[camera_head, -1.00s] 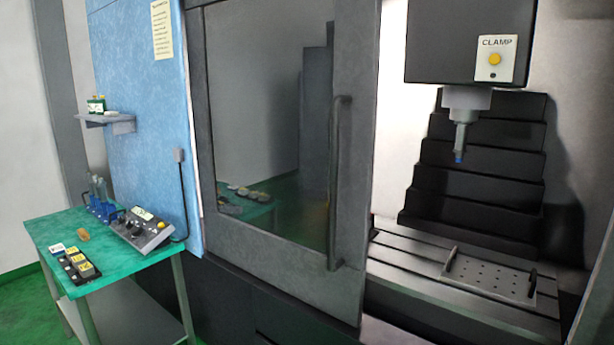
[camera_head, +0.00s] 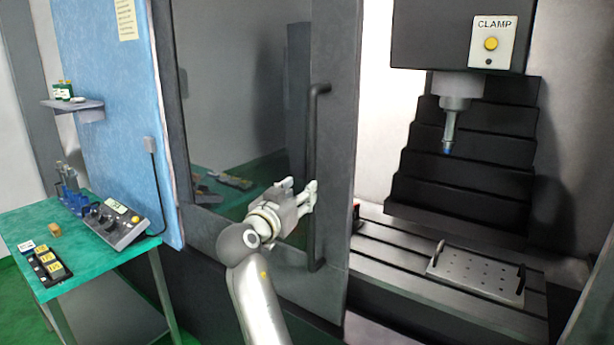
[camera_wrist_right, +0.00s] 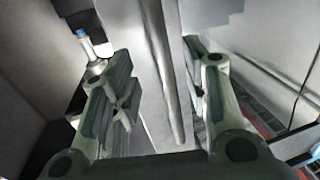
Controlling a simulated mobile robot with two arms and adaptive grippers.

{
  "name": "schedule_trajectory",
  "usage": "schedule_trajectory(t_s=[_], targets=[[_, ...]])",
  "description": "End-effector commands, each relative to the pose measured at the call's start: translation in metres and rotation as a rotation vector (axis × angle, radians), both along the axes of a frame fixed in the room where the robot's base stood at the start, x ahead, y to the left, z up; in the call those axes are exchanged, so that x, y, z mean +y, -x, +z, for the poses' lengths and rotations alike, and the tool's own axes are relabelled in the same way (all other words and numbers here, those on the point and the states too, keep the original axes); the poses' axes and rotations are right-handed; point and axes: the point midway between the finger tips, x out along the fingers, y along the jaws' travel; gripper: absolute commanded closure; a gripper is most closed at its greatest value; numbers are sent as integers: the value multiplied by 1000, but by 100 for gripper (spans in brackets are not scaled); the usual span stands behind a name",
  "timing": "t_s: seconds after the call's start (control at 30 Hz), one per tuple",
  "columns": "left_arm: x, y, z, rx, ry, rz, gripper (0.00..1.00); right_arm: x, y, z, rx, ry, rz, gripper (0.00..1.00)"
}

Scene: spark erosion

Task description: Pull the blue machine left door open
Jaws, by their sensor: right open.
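The machine's left door (camera_head: 338,230) is a dark grey framed panel with a large window. Its long vertical black handle (camera_head: 315,240) runs near the door's right edge. My right gripper (camera_head: 309,190) is at the handle's middle height, coming from the lower left, with its fingers pointing right. In the right wrist view my right gripper (camera_wrist_right: 160,62) is open, and a long grey bar, apparently the handle (camera_wrist_right: 165,75), runs between its fingers. I cannot tell whether either finger touches it. My left gripper is in neither view.
Right of the door, the machine's interior is exposed, with a spindle (camera_head: 450,125), a slotted bed (camera_head: 400,255) and a perforated plate (camera_head: 478,274). A green table (camera_head: 90,278) with a control box (camera_head: 122,228) stands at the left. A blue panel (camera_head: 105,120) adjoins the door.

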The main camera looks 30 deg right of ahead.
Motion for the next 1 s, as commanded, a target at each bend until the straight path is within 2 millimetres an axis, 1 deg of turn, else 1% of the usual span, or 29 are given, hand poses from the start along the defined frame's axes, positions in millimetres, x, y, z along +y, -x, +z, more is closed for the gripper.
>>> schedule_trajectory(t_s=[0.03,0.1,0.27,0.4,0.57,0.8,0.87,1.0], targets=[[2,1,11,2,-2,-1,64,-10,-6,6,4,3,-2,58],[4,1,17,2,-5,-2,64,-22,-13,5,4,3,-2,58],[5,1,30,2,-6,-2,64,-45,-30,4,5,2,0,58],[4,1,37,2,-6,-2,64,-58,-39,2,4,3,1,58],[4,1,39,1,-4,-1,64,-64,-44,0,3,1,3,58],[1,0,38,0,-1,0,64,-64,-44,-1,3,1,3,58],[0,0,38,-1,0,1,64,-64,-44,-1,3,1,3,64],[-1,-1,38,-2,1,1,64,-64,-44,-1,3,1,3,82]])
